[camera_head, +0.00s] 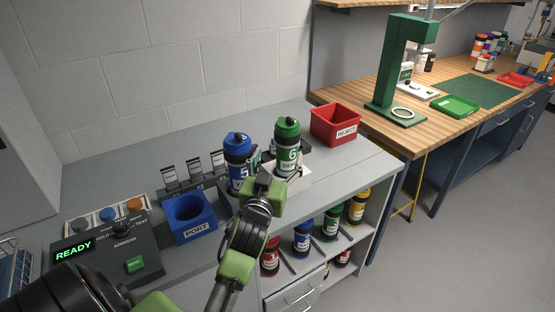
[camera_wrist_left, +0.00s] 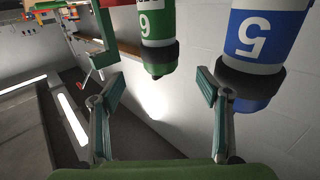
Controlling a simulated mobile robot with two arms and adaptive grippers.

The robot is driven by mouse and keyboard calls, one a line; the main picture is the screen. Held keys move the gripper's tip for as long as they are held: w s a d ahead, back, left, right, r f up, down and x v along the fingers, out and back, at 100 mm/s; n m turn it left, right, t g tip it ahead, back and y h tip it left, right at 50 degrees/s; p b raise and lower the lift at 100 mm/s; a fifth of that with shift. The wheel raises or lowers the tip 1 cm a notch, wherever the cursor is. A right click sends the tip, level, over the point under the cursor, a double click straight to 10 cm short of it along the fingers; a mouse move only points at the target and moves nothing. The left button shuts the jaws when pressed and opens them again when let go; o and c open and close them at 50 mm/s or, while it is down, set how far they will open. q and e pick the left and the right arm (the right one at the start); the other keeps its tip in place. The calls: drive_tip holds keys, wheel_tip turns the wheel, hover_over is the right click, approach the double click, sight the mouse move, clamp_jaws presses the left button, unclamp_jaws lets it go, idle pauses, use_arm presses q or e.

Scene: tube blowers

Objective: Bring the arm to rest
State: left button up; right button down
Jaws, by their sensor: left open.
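My left gripper (camera_head: 264,172) is in front of two bottles on the grey bench in the head view. It is open, and the left wrist view shows nothing between its fingers (camera_wrist_left: 160,88). A blue-capped bottle marked 5 (camera_head: 238,172) stands just left of it, partly covered by the gripper. In the left wrist view the blue bottle (camera_wrist_left: 255,35) and green bottle (camera_wrist_left: 155,25) appear upside down, beyond the fingertips. My right gripper is out of view.
A blue PORT block (camera_head: 190,232) and a control box reading READY (camera_head: 75,249) are left of the arm. A red REJECTS bin (camera_head: 336,125) sits at the bench's back right. Several bottles stand on the shelf below (camera_head: 331,225). A green stand (camera_head: 391,70) is on the wooden bench.

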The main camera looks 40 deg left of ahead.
use_arm(q)
drive_tip(key=shift+f, duration=0.1)
drive_tip(key=s+d+f+m+g+h, duration=0.2)
drive_tip(key=s+d+f+g, duration=0.15)
drive_tip(key=s+f, duration=0.35)
drive_tip(key=s+d+f+m+g+h, duration=0.1)
drive_tip(key=s+d+f+g+h, duration=0.15)
drive_tip(key=s+d+f, duration=0.45)
drive_tip(key=s+d+f+m+g+h, duration=0.1)
drive_tip(key=s+d+f+m+g, duration=0.1)
drive_tip(key=s+d+f+g, duration=0.45)
drive_tip(key=s+d+f+m+g+h, duration=0.1)
drive_tip(key=s+f+h, duration=0.15)
drive_tip(key=s, duration=0.75)
wheel_tip(320, 180, down, 28)
drive_tip(key=s+g+y, duration=0.1)
drive_tip(key=s, duration=0.1)
drive_tip(key=s+a+f+m+g, duration=0.1)
drive_tip(key=s+a+f, duration=0.2)
drive_tip(key=s+f, duration=1.1)
drive_tip(key=shift+s+f, duration=0.4)
drive_tip(key=shift+s, duration=0.6)
